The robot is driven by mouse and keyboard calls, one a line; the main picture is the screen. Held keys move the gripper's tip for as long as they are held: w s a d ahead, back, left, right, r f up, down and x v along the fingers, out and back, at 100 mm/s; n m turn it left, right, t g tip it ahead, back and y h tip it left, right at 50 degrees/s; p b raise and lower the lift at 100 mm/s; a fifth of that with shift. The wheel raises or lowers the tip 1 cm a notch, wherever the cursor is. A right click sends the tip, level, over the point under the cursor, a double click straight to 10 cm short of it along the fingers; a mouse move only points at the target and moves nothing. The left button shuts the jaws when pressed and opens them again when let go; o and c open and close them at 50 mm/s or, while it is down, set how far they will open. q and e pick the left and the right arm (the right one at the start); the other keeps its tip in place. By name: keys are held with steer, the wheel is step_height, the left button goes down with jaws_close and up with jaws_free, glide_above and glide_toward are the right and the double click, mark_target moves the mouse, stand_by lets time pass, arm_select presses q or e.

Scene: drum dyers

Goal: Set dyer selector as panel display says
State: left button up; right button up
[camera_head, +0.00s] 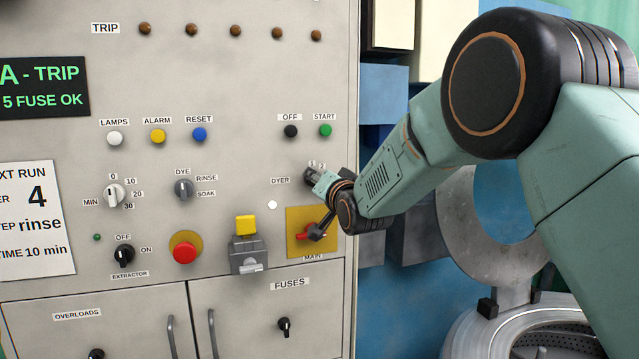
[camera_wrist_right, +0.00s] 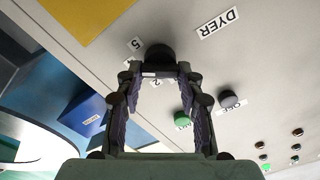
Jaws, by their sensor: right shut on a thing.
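The dyer selector, a round dark knob (camera_wrist_right: 158,52), shows in the right wrist view between my fingertips. My right gripper (camera_wrist_right: 157,70) is shut on it; in the head view the gripper (camera_head: 321,181) covers most of the knob, right of the DYER label (camera_head: 280,181). Labels 1 and 2 show above it there; the pointer's setting is hidden. The panel display (camera_head: 42,87) at upper left is cut off and reads "A - TRIP" and "5 FUSE OK". A white card (camera_head: 36,218) below reads 4, rinse, 10 min. My left gripper is not in view.
The OFF button (camera_head: 290,131) and START button (camera_head: 325,130) sit above the selector. The red MAIN switch (camera_head: 305,233) on its yellow plate is just below it. The emergency button (camera_head: 185,252) and several knobs are farther left. The cabinet edge is right.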

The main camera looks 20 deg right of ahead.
steer(key=m, duration=0.6)
steer(key=shift+d+m, duration=0.1)
steer(key=shift+m, duration=0.2)
steer(key=shift+r, duration=0.1)
stand_by(0.4)
steer(key=o, duration=1.2)
steer(key=shift+w+f, duration=0.15)
steer(key=shift+f, duration=0.05)
steer(key=shift+c, duration=0.2)
steer(key=s, duration=1.2)
steer(key=shift+d, duration=0.2)
